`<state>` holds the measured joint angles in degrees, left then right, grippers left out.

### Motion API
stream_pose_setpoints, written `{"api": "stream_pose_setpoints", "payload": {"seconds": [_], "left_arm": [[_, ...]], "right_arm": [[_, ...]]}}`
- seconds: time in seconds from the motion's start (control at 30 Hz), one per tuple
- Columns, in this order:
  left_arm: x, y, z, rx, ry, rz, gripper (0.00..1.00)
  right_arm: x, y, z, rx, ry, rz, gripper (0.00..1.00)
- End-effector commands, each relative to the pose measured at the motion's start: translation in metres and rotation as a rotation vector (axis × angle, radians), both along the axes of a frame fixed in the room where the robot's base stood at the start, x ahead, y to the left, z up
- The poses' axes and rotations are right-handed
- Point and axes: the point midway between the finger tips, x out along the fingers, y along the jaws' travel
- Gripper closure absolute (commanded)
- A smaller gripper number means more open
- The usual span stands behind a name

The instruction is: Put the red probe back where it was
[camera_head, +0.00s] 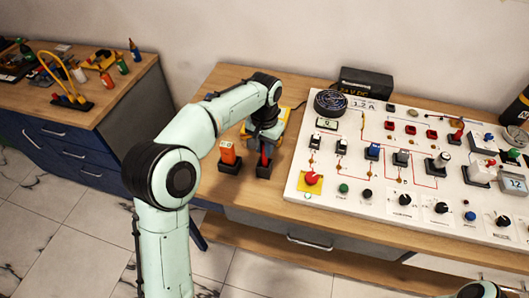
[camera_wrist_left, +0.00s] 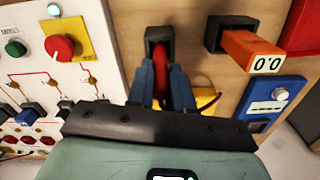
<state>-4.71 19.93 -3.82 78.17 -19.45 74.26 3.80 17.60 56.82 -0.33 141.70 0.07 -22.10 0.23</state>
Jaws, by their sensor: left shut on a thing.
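The red probe (camera_wrist_left: 161,60) stands between the two blue-grey fingers of my left gripper (camera_wrist_left: 161,78), which is shut on it. Its far end is at the black holder (camera_wrist_left: 159,38), and it looks to be in the holder's opening; how deep is hidden. In the head view the left gripper (camera_head: 265,146) points down over the red probe (camera_head: 265,159), just above the black holder (camera_head: 263,172) on the wooden bench.
An orange meter (camera_head: 227,155) reading 0.0 stands in its own black holder just left of the probe's holder. A yellow object (camera_head: 245,131) lies behind the gripper. The white panel (camera_head: 295,190) with knobs and switches is close on the right.

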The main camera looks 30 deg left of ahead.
Motion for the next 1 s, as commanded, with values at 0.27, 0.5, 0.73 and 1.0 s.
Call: {"api": "stream_pose_setpoints", "payload": {"seconds": [0.27,0.5,0.73,1.0], "left_arm": [[0.000,0.000,-0.024,0.000,0.000,0.000,1.00],[0.000,0.000,-0.027,0.000,0.001,0.000,1.00],[0.000,0.000,-0.027,0.000,0.001,0.000,0.54],[0.000,0.000,-0.020,0.000,-0.002,0.000,0.54]], "right_arm": [[-0.003,0.000,-0.005,0.000,0.003,0.000,0.57],[-0.004,0.000,-0.006,0.000,0.004,0.000,0.57],[-0.003,0.000,-0.006,0.000,0.004,0.000,0.57],[-0.002,0.000,-0.004,0.000,0.002,0.000,0.57]]}}
